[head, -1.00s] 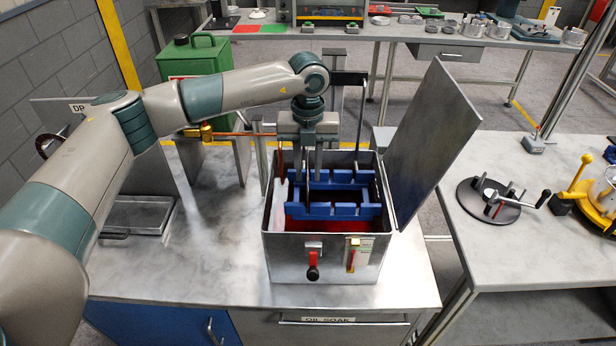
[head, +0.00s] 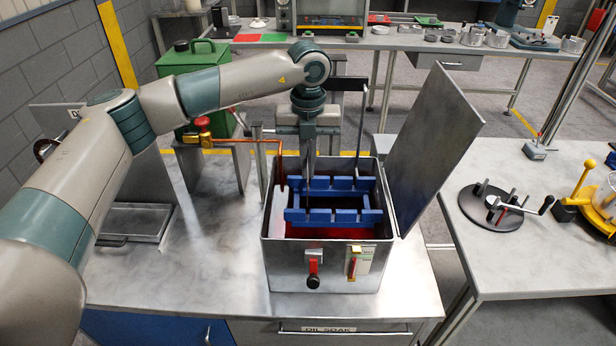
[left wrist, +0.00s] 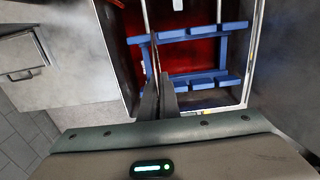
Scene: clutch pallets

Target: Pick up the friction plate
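My left gripper (head: 308,178) points down into the open steel oil tank (head: 322,268), over the blue rack (head: 335,215). Its two fingers are close together around a thin, dark, edge-on piece, which looks like the friction plate (left wrist: 154,52) in the left wrist view. The plate stands upright at the rack; whether it still rests in a slot I cannot tell. The left gripper's fingers also show in the left wrist view (left wrist: 159,82). Red oil lies under the rack. My right gripper is in neither view.
A copper pipe with a red-knobbed valve (head: 203,128) is at the left. A shallow tray (head: 138,222) lies farther left. The right bench holds a black round fixture (head: 504,207).

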